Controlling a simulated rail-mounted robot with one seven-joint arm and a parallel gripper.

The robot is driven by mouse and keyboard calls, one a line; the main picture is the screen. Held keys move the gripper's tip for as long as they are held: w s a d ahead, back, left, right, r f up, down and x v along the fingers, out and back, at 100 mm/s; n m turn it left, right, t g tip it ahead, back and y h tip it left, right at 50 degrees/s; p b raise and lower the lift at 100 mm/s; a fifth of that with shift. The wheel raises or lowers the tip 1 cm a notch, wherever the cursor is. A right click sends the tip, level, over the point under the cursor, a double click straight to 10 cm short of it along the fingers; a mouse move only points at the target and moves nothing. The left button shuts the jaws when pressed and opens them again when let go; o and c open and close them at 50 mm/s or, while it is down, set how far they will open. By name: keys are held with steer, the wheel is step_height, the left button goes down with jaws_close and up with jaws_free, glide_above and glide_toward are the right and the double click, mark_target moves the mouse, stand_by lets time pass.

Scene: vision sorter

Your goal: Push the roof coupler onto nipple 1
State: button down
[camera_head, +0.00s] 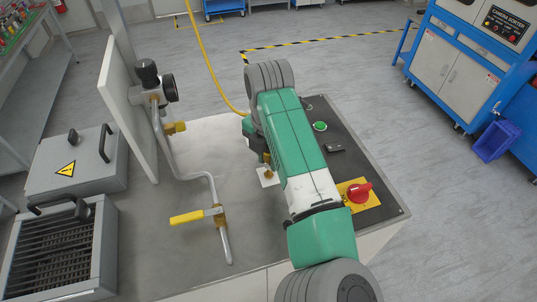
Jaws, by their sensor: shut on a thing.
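My green arm covers most of my gripper (257,144); only a small dark edge of it shows, low over the table beside the arm. It is shut, and the yellow hose (214,68) runs down from above to it, so the held thing appears to be the roof coupler, itself hidden. A brass fitting (267,158) stands on a small white plate (268,178) just below the gripper. It may be a nipple; no number is readable. Whether coupler and fitting touch cannot be seen.
A bent grey pipe with a yellow-handled valve (187,217) stands left of my arm, before an upright white panel (127,107). A red knob (359,192) and green button (320,126) are to the right. Grey boxes (77,165) stand at left. The table's front middle is clear.

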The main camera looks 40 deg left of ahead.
mark_target(268, 167)
steer(key=shift+f, duration=1.6)
stand_by(1.9)
steer(key=c, duration=1.8)
jaws_free()
steer(key=shift+c, duration=0.2)
jaws_close()
steer(key=shift+f, duration=0.2)
steer(key=shift+c, duration=0.5)
jaws_free()
jaws_close()
steer(key=o, duration=0.8)
jaws_free()
